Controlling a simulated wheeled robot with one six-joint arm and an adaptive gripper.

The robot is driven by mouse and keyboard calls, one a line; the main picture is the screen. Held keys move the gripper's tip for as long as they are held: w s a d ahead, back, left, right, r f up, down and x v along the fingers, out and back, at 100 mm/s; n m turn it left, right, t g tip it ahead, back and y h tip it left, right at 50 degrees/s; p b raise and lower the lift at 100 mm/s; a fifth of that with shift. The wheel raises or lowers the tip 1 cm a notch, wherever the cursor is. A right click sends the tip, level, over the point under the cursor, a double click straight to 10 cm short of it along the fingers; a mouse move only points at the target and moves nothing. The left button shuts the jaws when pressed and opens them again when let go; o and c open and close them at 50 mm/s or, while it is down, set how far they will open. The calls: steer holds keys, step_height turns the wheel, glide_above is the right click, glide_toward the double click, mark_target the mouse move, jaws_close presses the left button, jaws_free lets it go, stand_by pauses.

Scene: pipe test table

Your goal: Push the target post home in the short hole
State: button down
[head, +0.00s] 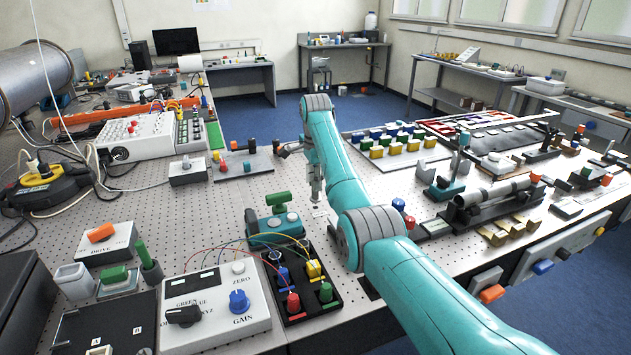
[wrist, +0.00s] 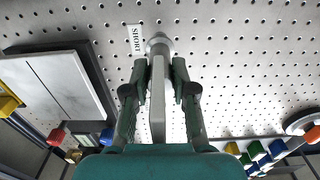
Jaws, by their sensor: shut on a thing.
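My gripper (wrist: 160,88) is shut on the target post, a grey metal bar (wrist: 157,105) that runs between its two dark green fingers. The post's far end meets a round grey piece (wrist: 160,44) against the perforated table top. A white label reading SHORT (wrist: 136,39) lies just left of that round piece. The short hole itself is hidden, and I cannot tell how deep the post sits. In the head view my gripper (head: 317,188) points down over the table at mid-picture, and the small label (head: 320,211) shows below it.
A teal device (head: 275,226) and a black box with coloured knobs (head: 300,285) stand close by at the front left. Several coloured blocks (head: 395,140) stand behind to the right. A grey pipe on a stand (head: 500,198) lies to the right. Bare perforated table surrounds the label.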

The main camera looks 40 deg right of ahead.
steer(key=shift+f, duration=1.6)
steer(key=c, duration=0.9)
jaws_free()
steer(key=shift+o, duration=0.2)
steer(key=shift+r, duration=0.1)
steer(key=shift+r, duration=3.65)
